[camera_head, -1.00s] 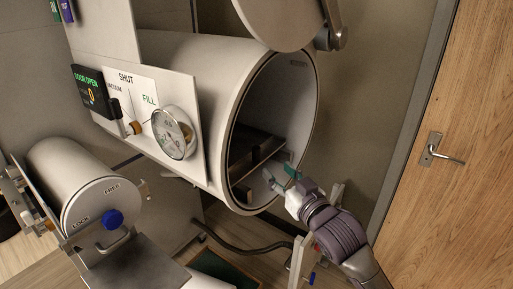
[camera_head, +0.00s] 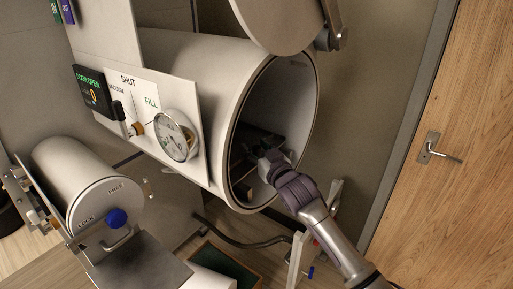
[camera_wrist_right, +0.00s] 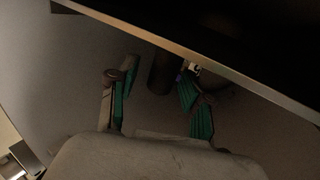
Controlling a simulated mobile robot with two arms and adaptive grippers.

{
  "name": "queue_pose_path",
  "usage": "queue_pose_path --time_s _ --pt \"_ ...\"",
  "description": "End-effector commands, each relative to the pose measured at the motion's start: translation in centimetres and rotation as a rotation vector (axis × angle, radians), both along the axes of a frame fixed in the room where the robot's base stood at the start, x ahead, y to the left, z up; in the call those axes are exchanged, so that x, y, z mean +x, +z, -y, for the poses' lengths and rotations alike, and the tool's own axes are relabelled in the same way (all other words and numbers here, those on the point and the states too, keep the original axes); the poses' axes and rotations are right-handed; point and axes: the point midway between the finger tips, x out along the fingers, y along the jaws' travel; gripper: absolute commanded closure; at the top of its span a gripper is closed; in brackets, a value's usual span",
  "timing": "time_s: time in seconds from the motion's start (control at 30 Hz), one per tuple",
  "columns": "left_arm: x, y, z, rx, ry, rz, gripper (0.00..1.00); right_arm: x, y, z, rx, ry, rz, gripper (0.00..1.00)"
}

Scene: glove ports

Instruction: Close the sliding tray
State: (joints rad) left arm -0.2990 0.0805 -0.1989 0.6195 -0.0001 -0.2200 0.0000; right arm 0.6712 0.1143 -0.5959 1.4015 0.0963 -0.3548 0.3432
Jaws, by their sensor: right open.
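The sliding tray (camera_head: 244,162) is a dark flat tray inside the large round chamber (camera_head: 222,110), whose mouth is open. My right gripper (camera_head: 265,156) reaches through the mouth and is at the tray's front; in the head view it hides part of the tray. In the wrist view the tray's pale metal front edge (camera_wrist_right: 235,79) runs diagonally across the top. There my right gripper (camera_wrist_right: 155,98) is open, with its green finger pads apart and nothing held. I cannot tell whether the gripper touches the tray. My left gripper is not in view.
The chamber's round door (camera_head: 280,20) hangs open above the mouth. A gauge (camera_head: 177,136) and a display reading DOOR OPEN (camera_head: 92,90) sit on the chamber's side. A wooden door (camera_head: 455,190) is at right.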

Motion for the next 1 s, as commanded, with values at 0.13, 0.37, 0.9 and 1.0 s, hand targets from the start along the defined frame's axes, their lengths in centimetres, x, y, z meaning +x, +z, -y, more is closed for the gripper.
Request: queue_pose_path --time_s 0.13,0.37,0.9,1.0 --pt "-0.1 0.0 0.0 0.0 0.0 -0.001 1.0 0.0 0.0 0.0 0.0 0.0 0.0 0.54" --pt "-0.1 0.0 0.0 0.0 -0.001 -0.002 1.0 0.0 0.0 0.0 0.0 0.0 0.0 0.92" --pt "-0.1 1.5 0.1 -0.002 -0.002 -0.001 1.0 -1.1 0.1 1.5 0.0 -0.001 -0.003 1.0" --pt "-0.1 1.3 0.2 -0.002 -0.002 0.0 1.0 -1.2 -0.2 1.6 -0.001 -0.001 -0.003 1.0"
